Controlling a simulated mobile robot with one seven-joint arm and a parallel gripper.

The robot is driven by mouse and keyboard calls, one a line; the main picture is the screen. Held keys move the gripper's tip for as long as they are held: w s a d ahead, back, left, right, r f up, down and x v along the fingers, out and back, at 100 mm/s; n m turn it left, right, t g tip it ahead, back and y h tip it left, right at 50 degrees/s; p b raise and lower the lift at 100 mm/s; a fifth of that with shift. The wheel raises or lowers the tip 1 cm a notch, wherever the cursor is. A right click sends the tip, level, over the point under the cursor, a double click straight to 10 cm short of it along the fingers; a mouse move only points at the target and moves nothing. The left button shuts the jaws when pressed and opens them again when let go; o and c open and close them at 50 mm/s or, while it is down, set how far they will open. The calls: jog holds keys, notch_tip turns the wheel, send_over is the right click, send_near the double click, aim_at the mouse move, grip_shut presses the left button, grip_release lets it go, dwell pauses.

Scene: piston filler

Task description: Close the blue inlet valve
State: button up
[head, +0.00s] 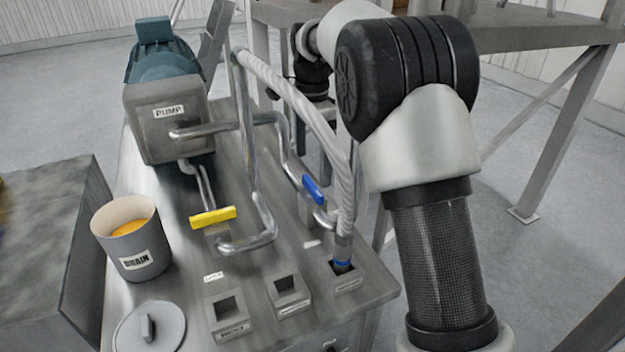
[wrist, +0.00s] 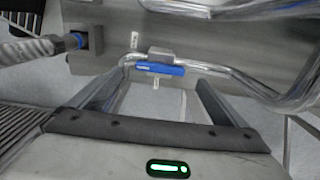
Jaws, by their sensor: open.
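The blue inlet valve handle (head: 313,189) sits on a metal pipe at the right side of the steel bench. In the wrist view the blue handle (wrist: 160,69) lies level across the picture, roughly in line with the pipe, under a small grey block. My gripper (wrist: 160,87) is open, with one finger on each side of the handle in that view. A gap shows between the fingers and the handle; I cannot tell its depth. In the head view my arm hides much of the area behind the hose, and the fingertips are not clear.
A yellow valve handle (head: 213,217) is left of the blue one. A ribbed hose (head: 318,120) arches close by and ends in a socket (head: 344,276). The pump (head: 165,115), drain bucket (head: 133,248) and round lid (head: 150,328) are on the left. Bent pipes crowd the bench.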

aim_at(312, 185)
notch_tip(312, 185, down, 6)
jog(key=shift+f, duration=0.1)
jog(key=shift+c, duration=0.4)
jog(key=c, duration=1)
jog(key=shift+o, duration=0.2)
